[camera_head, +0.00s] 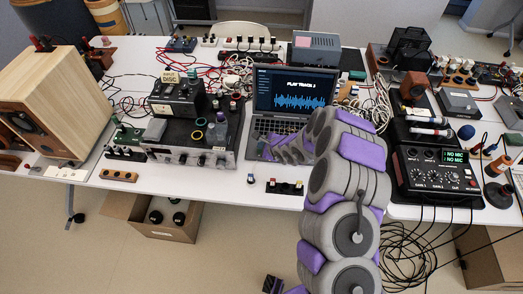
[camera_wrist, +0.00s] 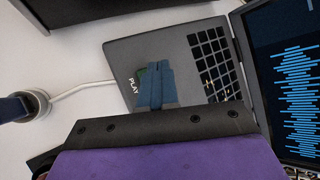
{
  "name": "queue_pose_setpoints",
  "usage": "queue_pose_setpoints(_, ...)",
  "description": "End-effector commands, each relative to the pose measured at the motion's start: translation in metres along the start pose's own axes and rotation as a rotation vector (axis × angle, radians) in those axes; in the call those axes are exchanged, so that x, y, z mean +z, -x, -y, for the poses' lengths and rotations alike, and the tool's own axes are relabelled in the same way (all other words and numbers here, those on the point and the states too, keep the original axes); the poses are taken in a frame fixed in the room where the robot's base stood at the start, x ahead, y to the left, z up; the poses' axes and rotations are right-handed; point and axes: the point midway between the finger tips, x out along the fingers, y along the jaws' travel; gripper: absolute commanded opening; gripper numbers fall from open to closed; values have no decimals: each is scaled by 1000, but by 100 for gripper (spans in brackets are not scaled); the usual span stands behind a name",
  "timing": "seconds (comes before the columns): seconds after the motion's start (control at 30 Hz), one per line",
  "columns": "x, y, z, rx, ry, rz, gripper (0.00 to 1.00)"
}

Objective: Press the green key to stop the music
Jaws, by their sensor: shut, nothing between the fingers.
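The open laptop (camera_head: 302,74) stands mid-table in the head view. Its screen reads "PLAY TRACK" with a number and shows a blue waveform. In the wrist view its grey deck (camera_wrist: 190,50) carries black keys (camera_wrist: 212,62) and a white PLAY label. A small part of the green key (camera_wrist: 141,73) shows beside that label, mostly hidden by my fingertips. My gripper (camera_wrist: 156,68) is shut and empty, its fingertips over the key. I cannot tell whether they touch it. In the head view my arm's end reaches the laptop's front left; the fingertips are hard to make out there.
A black device with dials and rings (camera_head: 180,98) stands left of the laptop. A wooden speaker (camera_head: 50,105) is at the far left. A mixer with a green display (camera_head: 436,165) stands right of my arm. A white cable (camera_wrist: 80,90) runs to the laptop's side.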

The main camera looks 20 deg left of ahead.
Motion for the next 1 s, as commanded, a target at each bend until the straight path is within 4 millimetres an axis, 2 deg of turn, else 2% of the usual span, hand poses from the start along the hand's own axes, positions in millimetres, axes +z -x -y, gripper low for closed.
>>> queue_pose_setpoints(1.0,-4,-4,-5,0,0,0,0)
